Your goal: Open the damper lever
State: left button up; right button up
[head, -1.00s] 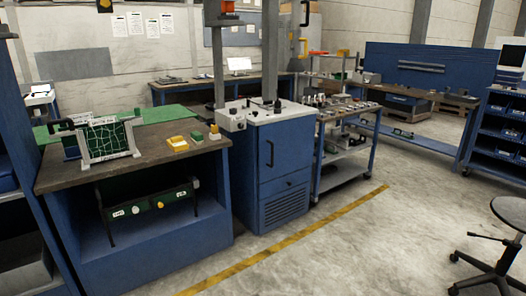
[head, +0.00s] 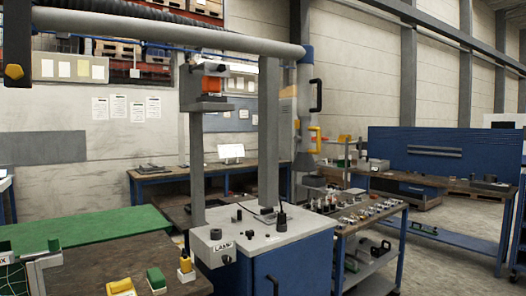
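A grey extraction arm (head: 200,34) runs across the top and bends down at a blue joint (head: 305,54) to a grey vertical duct (head: 303,115) with a hood at its lower end. On the duct's right side is a black bracket-shaped handle (head: 317,95). Below it is a yellow lever-like piece (head: 317,138), bent against the duct. I cannot tell for certain which one is the damper lever, or its exact setting. Neither of my grippers is in view.
A blue cabinet with a white top (head: 265,236), marked LAMP, stands below with grey posts. A cart (head: 385,225) with small parts is to its right. A bench with a green mat (head: 85,228) is at left. Floor shows at far right.

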aim_at(297, 139)
jog(key=i+z, duration=0.15)
jog(key=i, duration=0.2)
jog(key=i+j+z, duration=0.15)
jog(key=i, duration=0.25)
jog(key=i+u, duration=0.3)
jog(key=i, duration=0.15)
jog(key=i+u, duration=0.25)
jog(key=i, duration=0.2)
